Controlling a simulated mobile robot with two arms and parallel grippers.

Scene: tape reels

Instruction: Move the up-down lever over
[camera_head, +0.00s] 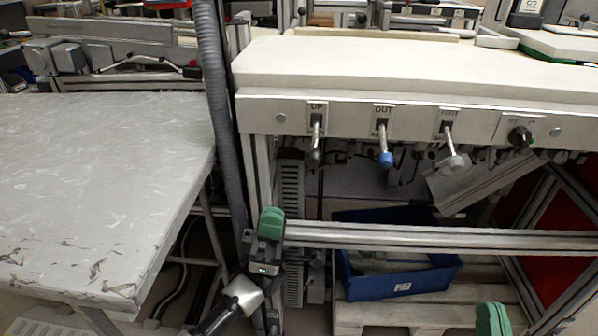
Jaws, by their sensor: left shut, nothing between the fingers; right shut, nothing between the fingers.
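The up-down lever (316,141) is a short metal stick with a dark knob under the "UP" label on the bench's front panel. It hangs downward from its slot. My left gripper (271,223), with a green tip, is shut and empty. In the picture it is below and to the left of the lever, in front of the bench frame and apart from the lever. My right gripper (491,319) shows only as a green tip at the bottom edge, far below and right of the lever. It is shut; the rest of it is out of view.
Beside it hang an "OUT" lever with a blue knob (386,159) and a "FOOT" lever with a pale knob (453,162). A black rotary knob (520,137) is further right. A metal rail (400,237) crosses below, above a blue crate (395,287). A grey hose (221,120) stands left.

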